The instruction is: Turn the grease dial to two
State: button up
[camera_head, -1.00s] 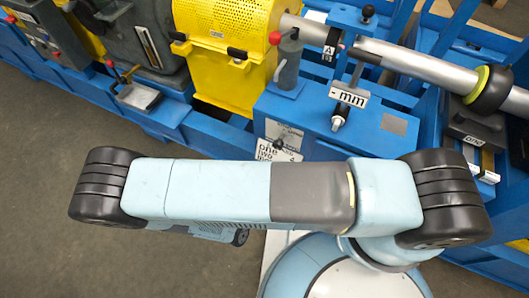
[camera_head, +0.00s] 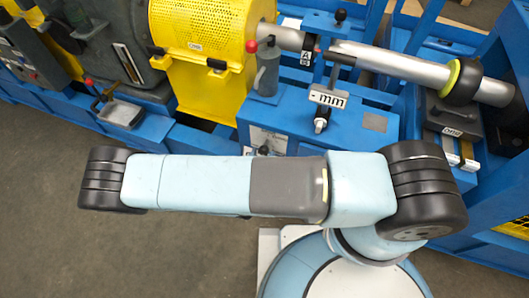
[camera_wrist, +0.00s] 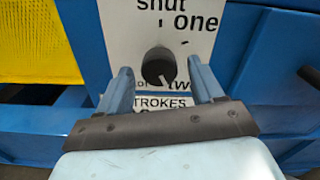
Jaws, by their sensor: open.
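The grease dial (camera_wrist: 158,66) is a black round knob on a white plate (camera_wrist: 120,40) in the wrist view. The words "shut", "one" and "two" stand around its right side, with "STROKES" below. A pale mark on the knob points down and slightly right, left of "two". My gripper (camera_wrist: 160,72) is open, with one finger on each side of the dial. Gaps show between the fingers and the knob; contact cannot be told. In the head view the dial (camera_head: 263,150) just shows above my arm, which hides the lower plate and my gripper.
The plate sits on a blue machine housing (camera_head: 350,125). A yellow guard (camera_head: 205,40) stands to the left. Grey floor is free at lower left.

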jog(key=shift+x, duration=0.95)
jog(key=shift+c, duration=0.5)
jog(key=c, duration=0.9)
jog(key=shift+n, duration=0.3)
